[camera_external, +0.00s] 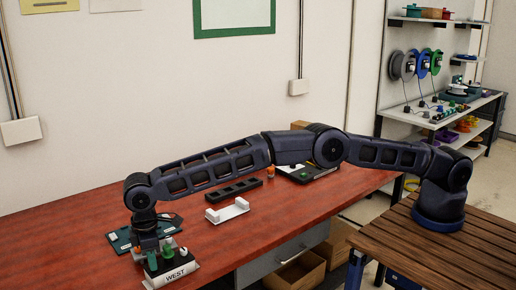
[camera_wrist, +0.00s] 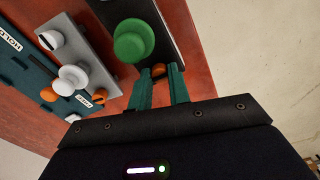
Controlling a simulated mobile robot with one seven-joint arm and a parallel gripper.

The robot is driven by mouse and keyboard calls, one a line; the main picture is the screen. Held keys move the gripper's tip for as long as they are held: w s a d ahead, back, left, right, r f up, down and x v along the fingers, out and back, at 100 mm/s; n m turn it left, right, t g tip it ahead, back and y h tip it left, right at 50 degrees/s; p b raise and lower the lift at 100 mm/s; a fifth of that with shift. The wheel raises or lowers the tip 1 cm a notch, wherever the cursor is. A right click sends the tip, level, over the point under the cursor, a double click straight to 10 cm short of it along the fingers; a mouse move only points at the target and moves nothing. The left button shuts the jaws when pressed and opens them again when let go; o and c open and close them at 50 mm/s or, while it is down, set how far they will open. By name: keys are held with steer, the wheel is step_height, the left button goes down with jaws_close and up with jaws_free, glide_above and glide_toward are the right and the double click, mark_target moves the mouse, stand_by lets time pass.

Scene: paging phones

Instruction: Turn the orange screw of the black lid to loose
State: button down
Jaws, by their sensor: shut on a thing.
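The orange screw (camera_wrist: 158,70) shows in the wrist view between my gripper's two teal fingertips, at the near end of a black lid (camera_wrist: 178,46). A large green knob (camera_wrist: 133,41) stands on that lid beside the fingers. My gripper (camera_wrist: 160,73) is shut on the orange screw; the fingers partly hide it. In the external view my gripper (camera_external: 149,250) points down at the box marked WEST (camera_external: 178,275) at the table's front left. The screw cannot be made out there, behind the fingers.
A grey strip with white knobs (camera_wrist: 74,78) and a teal board (camera_wrist: 22,70) lie beside the lid. On the red table (camera_external: 300,215) stand a white holder (camera_external: 228,210), a black slotted tray (camera_external: 234,190) and a black device (camera_external: 310,171). The table's front right is clear.

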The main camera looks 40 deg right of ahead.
steer(key=c, duration=1.6)
jaws_free()
step_height(320, 180, up, 11)
steer(key=shift+f, duration=0.1)
